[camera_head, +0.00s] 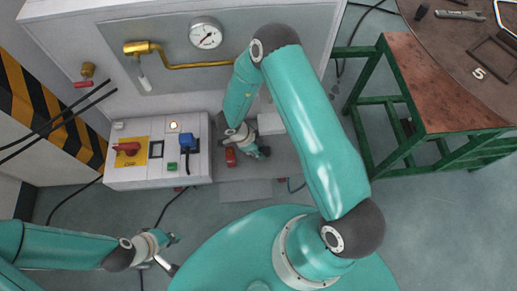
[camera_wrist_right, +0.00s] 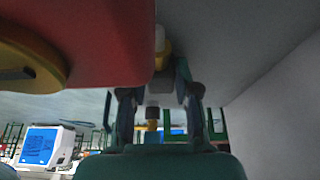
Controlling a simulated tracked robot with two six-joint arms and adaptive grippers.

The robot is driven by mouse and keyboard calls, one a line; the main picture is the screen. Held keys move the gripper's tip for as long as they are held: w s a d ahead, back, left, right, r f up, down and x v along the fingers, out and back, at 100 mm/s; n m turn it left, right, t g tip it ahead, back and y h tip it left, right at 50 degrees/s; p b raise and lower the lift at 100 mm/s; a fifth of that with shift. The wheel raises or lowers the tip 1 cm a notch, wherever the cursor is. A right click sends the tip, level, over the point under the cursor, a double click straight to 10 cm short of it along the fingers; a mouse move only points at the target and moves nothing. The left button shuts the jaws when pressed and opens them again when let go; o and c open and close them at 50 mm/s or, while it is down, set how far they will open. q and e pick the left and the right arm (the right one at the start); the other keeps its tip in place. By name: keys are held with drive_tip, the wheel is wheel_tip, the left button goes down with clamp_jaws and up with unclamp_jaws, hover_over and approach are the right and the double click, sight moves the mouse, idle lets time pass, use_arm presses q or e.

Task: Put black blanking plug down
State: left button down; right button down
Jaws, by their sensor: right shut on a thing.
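My right gripper (camera_head: 254,150) reaches down to the low grey ledge beside the control box, in front of the panel.
A red block (camera_head: 231,157) is close beside the right gripper. The control box (camera_head: 158,150) has a red switch and a blue connector. A gauge (camera_head: 206,36) and brass pipe (camera_head: 190,66) are on the panel. A green-framed table (camera_head: 425,90) carries tools at the right.

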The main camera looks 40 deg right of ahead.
drive_tip(key=c, duration=0.8)
unclamp_jaws()
drive_tip(key=shift+f, duration=0.1)
drive_tip(key=shift+c, duration=0.2)
drive_tip(key=shift+w+a+r, duration=0.1)
drive_tip(key=shift+w+r, duration=0.05)
drive_tip(key=shift+r, duration=0.4)
drive_tip(key=v, duration=1.1)
